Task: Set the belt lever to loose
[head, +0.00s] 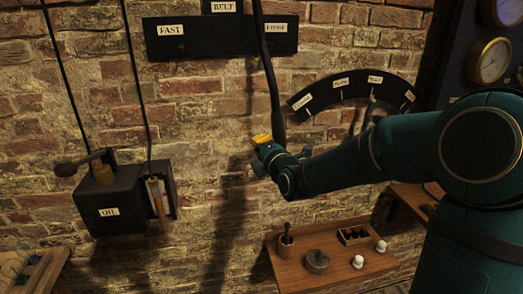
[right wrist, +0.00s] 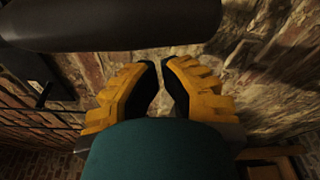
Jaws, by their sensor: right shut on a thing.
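The belt lever (head: 269,80) is a long dark bar hanging in front of the brick wall below the BELT sign (head: 223,6). It crosses the dark plate (head: 220,40) just left of the LOOSE label (head: 277,28), covering its edge, and well right of the FAST label (head: 171,30). The exact contact is hidden. My left gripper is out of view.
A curved dark dial plate (head: 345,92) with several labels and a pointer is right of the lever, behind my right arm. A black OIL box (head: 125,212) hangs at left. A wooden shelf (head: 330,278) with small items is below. Gauges (head: 489,62) are at right.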

